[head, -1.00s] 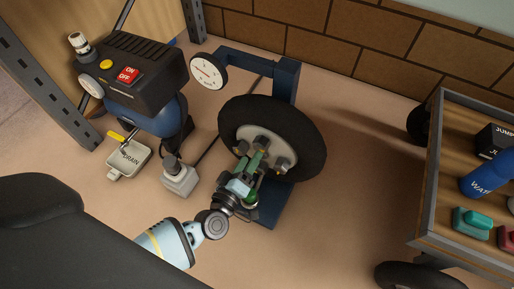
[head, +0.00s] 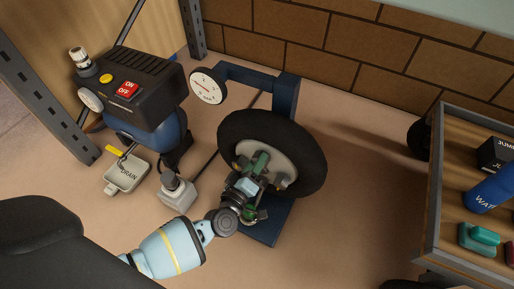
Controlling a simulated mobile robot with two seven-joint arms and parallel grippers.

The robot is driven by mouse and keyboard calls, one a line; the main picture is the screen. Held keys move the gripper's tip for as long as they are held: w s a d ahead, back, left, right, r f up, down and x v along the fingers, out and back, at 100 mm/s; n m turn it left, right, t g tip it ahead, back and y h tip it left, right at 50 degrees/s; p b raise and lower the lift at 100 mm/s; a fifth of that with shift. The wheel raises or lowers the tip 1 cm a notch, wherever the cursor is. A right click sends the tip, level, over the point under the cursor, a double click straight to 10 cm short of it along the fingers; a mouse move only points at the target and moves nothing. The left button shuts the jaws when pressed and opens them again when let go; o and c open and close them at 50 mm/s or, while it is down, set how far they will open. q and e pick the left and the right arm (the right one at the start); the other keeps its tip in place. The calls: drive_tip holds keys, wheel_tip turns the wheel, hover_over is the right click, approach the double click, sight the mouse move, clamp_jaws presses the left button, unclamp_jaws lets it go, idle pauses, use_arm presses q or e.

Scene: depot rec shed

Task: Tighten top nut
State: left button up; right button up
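The wheel with a black tyre (head: 308,165) stands on a dark blue stand (head: 287,92). Its pale hub (head: 279,150) faces my arm. My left gripper (head: 257,170) is in front of the hub, with its green fingers over the hub's left and upper part. I cannot tell whether the fingers are apart or closed on a nut. The top nut is hidden or cannot be made out behind the fingers. One nut (head: 281,181) shows at the hub's lower right. My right gripper is not in view.
A compressor (head: 133,82) with a red ON/OFF switch stands left of the wheel, near a drain tray (head: 128,176). A gauge (head: 207,86) is beside the stand. A wooden cart (head: 444,185) with a blue bottle (head: 490,190) is at right. Floor between wheel and cart is clear.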

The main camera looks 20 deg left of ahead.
use_arm(q)
drive_tip(key=shift+c, duration=0.9)
drive_tip(key=shift+r, duration=0.1)
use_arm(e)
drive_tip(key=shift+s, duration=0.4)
